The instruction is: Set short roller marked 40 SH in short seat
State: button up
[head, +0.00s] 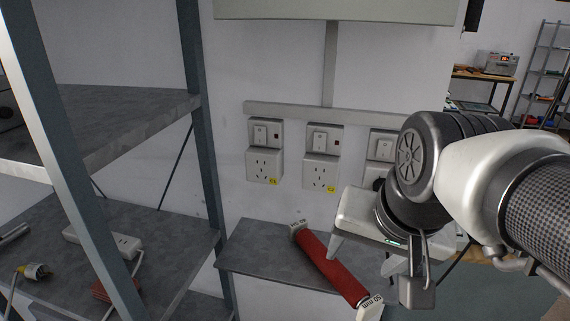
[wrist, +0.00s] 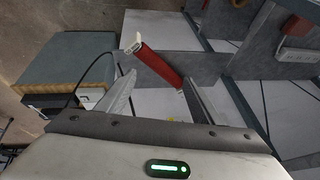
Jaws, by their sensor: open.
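A red roller (head: 331,268) with pale tagged ends lies slantwise on a grey shelf (head: 250,243) below the wall sockets. Its near end seems to reach past the shelf's front edge. The near tag seems to begin with 50; the far tag is too small to read surely. The roller also shows in the wrist view (wrist: 160,66). My gripper (head: 362,262) is open and empty, above and to the right of the roller. In the wrist view its fingers (wrist: 158,82) stand apart, with the roller beyond them. I cannot make out a short seat.
A metal rack (head: 125,130) stands close on the left, with a power strip (head: 105,240) and a yellow plug (head: 37,271) on its lower shelf. Several wall sockets (head: 265,165) are behind the roller. A bench (head: 483,75) stands at the far right.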

jog(key=w+f+m+b, duration=0.3)
jog(key=w+m, duration=0.1)
jog(key=m, duration=0.5)
jog(key=m+g+y+b, duration=0.1)
jog(key=m+y+b, duration=0.15)
jog(key=m, duration=1.45)
send_near(332, 263)
jog(key=shift+h, duration=0.35)
jog(key=b+x, duration=0.1)
jog(key=x, duration=0.2)
jog(key=b+x, duration=0.2)
jog(key=x, duration=0.1)
jog(key=shift+w+a+r, duration=0.15)
jog(key=shift+w, duration=0.25)
jog(key=b+x, duration=0.1)
jog(key=x, duration=0.4)
jog(key=shift+s, duration=0.15)
grip_shut()
